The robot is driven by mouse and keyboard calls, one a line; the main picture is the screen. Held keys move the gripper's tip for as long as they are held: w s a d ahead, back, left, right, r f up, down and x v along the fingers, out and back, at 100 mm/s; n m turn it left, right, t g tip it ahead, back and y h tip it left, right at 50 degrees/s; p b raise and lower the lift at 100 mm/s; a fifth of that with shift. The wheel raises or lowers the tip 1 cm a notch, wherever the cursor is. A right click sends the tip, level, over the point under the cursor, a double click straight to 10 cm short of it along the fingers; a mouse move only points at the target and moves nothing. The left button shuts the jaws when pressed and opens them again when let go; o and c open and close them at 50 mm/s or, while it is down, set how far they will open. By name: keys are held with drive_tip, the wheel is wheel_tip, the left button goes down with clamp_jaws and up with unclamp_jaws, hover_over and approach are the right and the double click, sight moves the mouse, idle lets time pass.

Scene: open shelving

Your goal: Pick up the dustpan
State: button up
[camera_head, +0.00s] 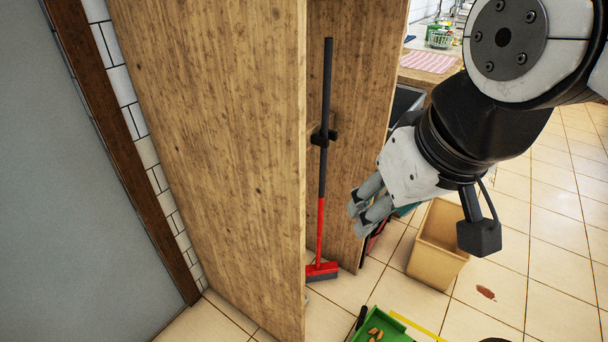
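A green dustpan-like object (390,328) with small brown pieces in it lies on the tiled floor at the bottom edge of the head view. A short dark handle-like part (361,317) sticks up at its left, and its lower part is cut off by the frame. My gripper (360,217) hangs above and a little left of it, clearly apart, with its fingers angled down to the left. Nothing shows held in it. The two fingertips look close together from this angle, and I cannot tell whether they are open or shut.
A broom (322,180) with a red head stands upright in the open wooden cabinet (215,150), left of my gripper. A tan bin (438,250) stands on the floor to the right. Something yellow (420,328) lies beside the green object.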

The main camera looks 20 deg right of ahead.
drive_tip(key=w+d+f+m+g+b, duration=0.1)
drive_tip(key=w+d+f+m+b, duration=0.2)
drive_tip(key=w+f, duration=0.75)
drive_tip(key=w+d+f+m+y+b, duration=0.1)
drive_tip(key=w+d+f+b, duration=0.3)
drive_tip(key=w+f, duration=0.65)
drive_tip(key=w+d+f+m+g+b, duration=0.1)
drive_tip(key=w+d+f+m+b, duration=0.3)
drive_tip(key=w+f, duration=0.7)
drive_tip(key=m+g+h+b, duration=0.1)
drive_tip(key=m+g, duration=0.2)
hover_over(364, 306)
wheel_tip(364, 306, down, 40)
drive_tip(key=shift+w+f, duration=0.1)
drive_tip(key=shift+f, duration=0.05)
drive_tip(key=shift+m, duration=0.3)
wheel_tip(364, 306, down, 8)
drive_tip(key=b, duration=0.3)
drive_tip(key=shift+s+d+f+b, duration=0.15)
drive_tip(key=shift+f+b, duration=0.55)
drive_tip(key=shift+f, duration=0.75)
drive_tip(key=shift+s+f+b, duration=0.2)
drive_tip(key=shift+f+b, duration=0.5)
drive_tip(key=shift+f, duration=0.7)
